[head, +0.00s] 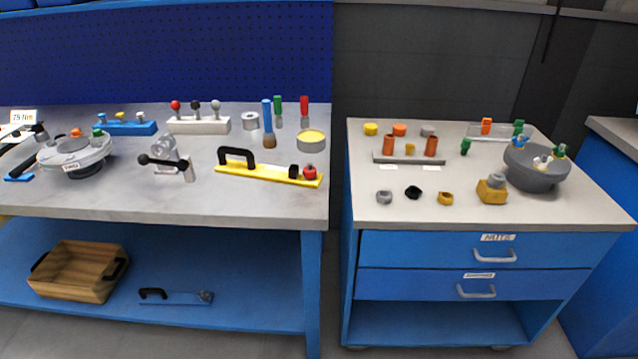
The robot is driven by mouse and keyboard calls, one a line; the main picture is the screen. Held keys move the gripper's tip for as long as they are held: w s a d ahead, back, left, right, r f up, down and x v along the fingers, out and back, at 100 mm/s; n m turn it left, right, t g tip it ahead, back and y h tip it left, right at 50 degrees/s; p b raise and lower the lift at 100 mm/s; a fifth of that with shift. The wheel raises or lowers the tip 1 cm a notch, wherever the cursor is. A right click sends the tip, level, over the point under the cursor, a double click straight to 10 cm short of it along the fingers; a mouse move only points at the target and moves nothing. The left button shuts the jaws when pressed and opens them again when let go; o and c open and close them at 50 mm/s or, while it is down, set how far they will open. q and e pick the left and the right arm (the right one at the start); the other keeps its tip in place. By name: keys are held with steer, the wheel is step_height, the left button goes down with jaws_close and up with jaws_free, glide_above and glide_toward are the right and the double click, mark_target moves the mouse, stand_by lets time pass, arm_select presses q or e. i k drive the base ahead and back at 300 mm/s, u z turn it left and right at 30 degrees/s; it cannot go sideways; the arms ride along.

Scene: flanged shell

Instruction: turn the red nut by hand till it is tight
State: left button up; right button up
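No nut in the head view can be picked out for certain as the red nut. A small red piece (310,171) sits on the right end of a yellow bar (270,174) with a black handle, beside a black piece (294,171). At the left of the bench a round grey flanged shell (72,163) carries an orange piece (76,133) and a green piece (98,133) on its top. Whether these are nuts on studs is too small to tell. Neither of my grippers shows.
The grey bench (240,208) has a clear front strip. A red-topped peg (304,104) and a white block with knobs (198,125) stand behind. A gap separates it from the drawer cabinet (475,250), which bears loose nuts and a grey bowl (535,175).

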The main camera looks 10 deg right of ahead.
mark_target(308, 174)
steer(key=z, duration=0.05)
steer(key=k, duration=0.8)
steer(key=u, duration=0.9)
steer(key=i, duration=0.9)
steer(key=z, duration=0.55)
steer(key=i, duration=0.85)
steer(key=z, duration=0.9)
